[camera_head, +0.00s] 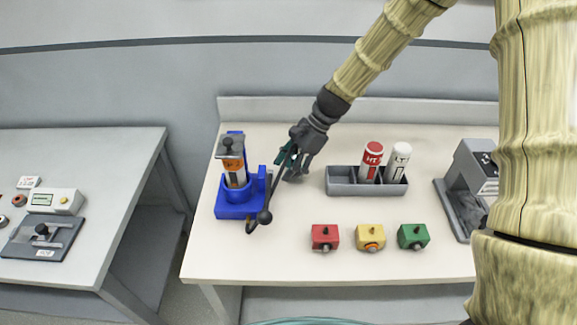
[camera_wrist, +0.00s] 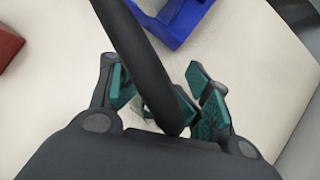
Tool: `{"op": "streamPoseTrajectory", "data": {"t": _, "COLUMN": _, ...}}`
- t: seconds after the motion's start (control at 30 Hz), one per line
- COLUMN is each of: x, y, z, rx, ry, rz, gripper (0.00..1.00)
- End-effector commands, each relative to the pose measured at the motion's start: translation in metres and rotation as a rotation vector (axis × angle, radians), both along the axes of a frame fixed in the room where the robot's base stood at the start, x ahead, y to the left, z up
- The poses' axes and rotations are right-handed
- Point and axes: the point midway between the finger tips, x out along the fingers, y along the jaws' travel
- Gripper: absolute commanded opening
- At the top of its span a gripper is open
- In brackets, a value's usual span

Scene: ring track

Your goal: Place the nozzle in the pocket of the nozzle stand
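The black rod (camera_head: 275,187), which I take to be the nozzle, runs down and left from my gripper (camera_head: 288,157) to a round knob, with a short curved end beside it. In the wrist view the black rod (camera_wrist: 140,55) passes between the teal finger pads of my gripper (camera_wrist: 165,100), which look closed around it; the exact contact is partly hidden. The blue stand (camera_head: 236,210) holds an upright cylinder with an orange label, left of my gripper. A blue corner of the stand (camera_wrist: 170,30) shows at the top of the wrist view. Its pocket is not clearly visible.
A grey tray (camera_head: 341,187) holds a red HT and a white LT canister. Red (camera_head: 325,236), yellow (camera_head: 369,236) and green (camera_head: 412,235) blocks stand along the front. A grey machine (camera_head: 474,175) is at right. Another table (camera_head: 90,180) stands left across a gap.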

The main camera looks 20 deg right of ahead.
Motion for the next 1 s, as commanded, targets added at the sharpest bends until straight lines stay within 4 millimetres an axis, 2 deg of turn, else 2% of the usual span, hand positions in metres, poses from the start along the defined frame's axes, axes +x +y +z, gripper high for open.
{"op": "streamPoseTrajectory", "data": {"t": 0.17, "x": 0.002, "y": -0.003, "z": -0.001, "rx": -0.006, "ry": -0.004, "rz": -0.002, "gripper": 0.44}}
{"op": "streamPoseTrajectory", "data": {"t": 0.33, "x": 0.002, "y": -0.002, "z": 0.01, "rx": -0.004, "ry": -0.006, "rz": -0.001, "gripper": 0.44}}
{"op": "streamPoseTrajectory", "data": {"t": 1.0, "x": 0.009, "y": -0.055, "z": 0.098, "rx": -0.002, "ry": -0.005, "rz": 0.0, "gripper": 0.44}}
